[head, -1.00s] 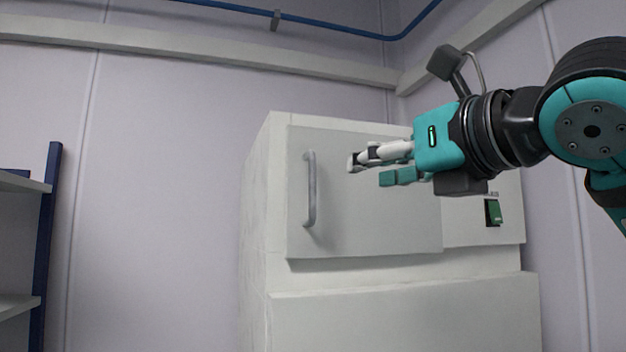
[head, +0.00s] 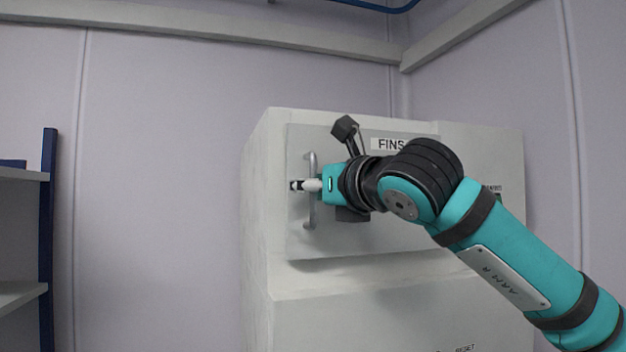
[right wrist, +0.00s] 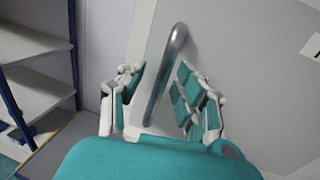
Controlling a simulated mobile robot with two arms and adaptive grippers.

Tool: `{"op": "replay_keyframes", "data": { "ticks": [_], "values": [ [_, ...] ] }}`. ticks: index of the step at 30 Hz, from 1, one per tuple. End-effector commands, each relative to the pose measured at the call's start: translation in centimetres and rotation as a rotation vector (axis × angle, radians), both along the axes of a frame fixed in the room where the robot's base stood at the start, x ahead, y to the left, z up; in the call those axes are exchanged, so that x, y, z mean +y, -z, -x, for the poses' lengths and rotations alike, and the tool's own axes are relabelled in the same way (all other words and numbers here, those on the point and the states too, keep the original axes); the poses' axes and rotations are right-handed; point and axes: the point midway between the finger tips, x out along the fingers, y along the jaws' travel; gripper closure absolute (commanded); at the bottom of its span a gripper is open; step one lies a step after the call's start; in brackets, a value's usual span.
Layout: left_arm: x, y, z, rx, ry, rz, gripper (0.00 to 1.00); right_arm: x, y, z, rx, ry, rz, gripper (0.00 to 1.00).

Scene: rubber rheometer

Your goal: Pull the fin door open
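The fin door (head: 355,238) is a flat grey panel labelled "FINS" on the upper front of a white cabinet, and it looks closed. Its vertical metal bar handle (head: 310,219) is near the door's left edge. It also shows in the right wrist view (right wrist: 166,75). My right gripper (head: 298,185) is at the handle's middle in the head view. In the right wrist view its two fingers (right wrist: 158,98) are spread apart, one on each side of the bar, with gaps visible. The arm hides part of the door. My left gripper is in neither view.
The white cabinet (head: 400,310) stands near a wall corner, with its lower front below the door. A shelf rack with blue posts (head: 47,240) stands at the far left. Bare wall and free room lie between the rack and the cabinet.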

Motion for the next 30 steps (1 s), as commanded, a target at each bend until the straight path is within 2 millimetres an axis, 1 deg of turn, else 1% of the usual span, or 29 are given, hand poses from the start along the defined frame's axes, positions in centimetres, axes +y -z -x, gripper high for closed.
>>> {"op": "replay_keyframes", "data": {
  "ticks": [5,8,13,14,30],
  "values": [
    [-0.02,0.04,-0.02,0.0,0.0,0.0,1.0,0.0,0.05,-0.01,0.0,0.0,0.0,0.66],
    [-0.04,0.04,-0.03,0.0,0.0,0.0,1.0,0.0,0.03,0.0,0.0,0.0,0.0,0.76],
    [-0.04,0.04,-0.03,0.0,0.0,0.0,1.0,-0.01,0.02,0.02,0.0,0.0,-0.001,0.98],
    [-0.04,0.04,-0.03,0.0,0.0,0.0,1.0,-0.01,0.01,0.02,0.0,0.0,0.0,1.0],
    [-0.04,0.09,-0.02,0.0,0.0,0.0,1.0,-0.08,0.0,0.1,0.0,-0.003,-0.001,1.0]
  ]
}}
